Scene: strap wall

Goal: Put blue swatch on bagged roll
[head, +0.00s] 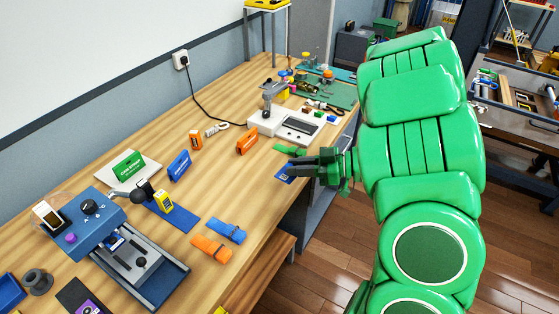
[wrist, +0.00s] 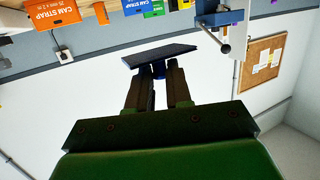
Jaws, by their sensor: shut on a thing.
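My gripper (head: 300,170) is over the right part of the bench, shut on a small blue swatch (head: 284,173) with a pale mark. In the wrist view, the fingers (wrist: 158,75) pinch a dark flat piece (wrist: 160,55) with a blue part beneath it, clear of any surface. I cannot surely pick out the bagged roll. Folded straps, one blue (head: 226,231) and one orange (head: 210,249), lie on the bench, left of and nearer than my gripper.
The wooden bench (head: 270,205) holds a blue machine (head: 90,222), a white device with a screen (head: 297,128), and upright blue (head: 179,166) and orange (head: 247,141) strap packs. Bare wood lies between the straps and the device. A wheeled rack (head: 520,105) stands right.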

